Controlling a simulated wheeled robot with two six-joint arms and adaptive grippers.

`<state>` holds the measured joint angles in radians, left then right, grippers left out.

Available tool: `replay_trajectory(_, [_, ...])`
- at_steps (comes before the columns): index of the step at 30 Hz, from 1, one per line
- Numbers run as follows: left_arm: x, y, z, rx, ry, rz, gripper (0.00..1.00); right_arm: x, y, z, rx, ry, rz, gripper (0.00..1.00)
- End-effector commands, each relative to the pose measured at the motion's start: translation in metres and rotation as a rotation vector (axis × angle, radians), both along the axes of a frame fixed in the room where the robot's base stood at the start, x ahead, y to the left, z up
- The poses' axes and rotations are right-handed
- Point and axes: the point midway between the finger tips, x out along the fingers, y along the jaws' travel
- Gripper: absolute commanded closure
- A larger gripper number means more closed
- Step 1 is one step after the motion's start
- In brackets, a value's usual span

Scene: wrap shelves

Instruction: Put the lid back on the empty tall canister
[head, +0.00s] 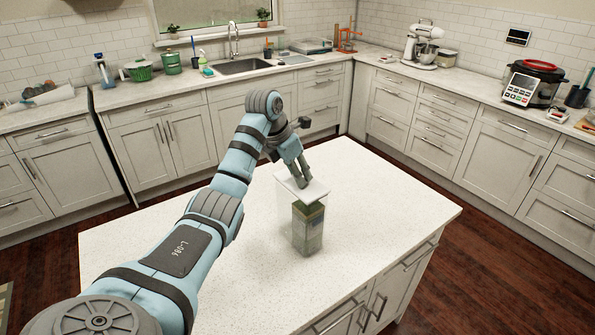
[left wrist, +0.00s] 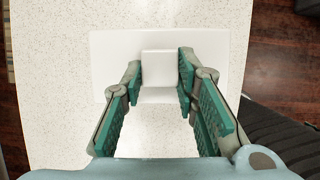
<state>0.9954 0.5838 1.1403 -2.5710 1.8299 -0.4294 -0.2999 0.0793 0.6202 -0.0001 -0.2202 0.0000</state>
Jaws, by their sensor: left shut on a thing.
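My left gripper (head: 302,182) is over the island, shut on the small square knob (left wrist: 160,68) of a flat white lid (head: 315,192). In the left wrist view the knob sits between the two finger pads, and the lid (left wrist: 213,55) spreads out level beyond both fingers. A clear, empty-looking tall canister (head: 285,208) stands under the left part of the lid. I cannot tell whether the lid touches its rim. A second tall canister (head: 308,232) with greenish contents stands upright in front of it, to the right. My right gripper is not in view.
The white speckled island top (head: 390,205) is otherwise clear around the canisters.

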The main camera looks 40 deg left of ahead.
Motion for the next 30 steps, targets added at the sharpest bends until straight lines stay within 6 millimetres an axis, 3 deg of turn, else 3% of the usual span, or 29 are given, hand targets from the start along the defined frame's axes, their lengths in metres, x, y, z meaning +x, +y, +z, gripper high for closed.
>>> replay_trajectory(30, [0.0002,0.0,-0.0086,0.0,-0.001,0.0,1.0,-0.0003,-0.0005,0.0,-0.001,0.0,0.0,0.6])
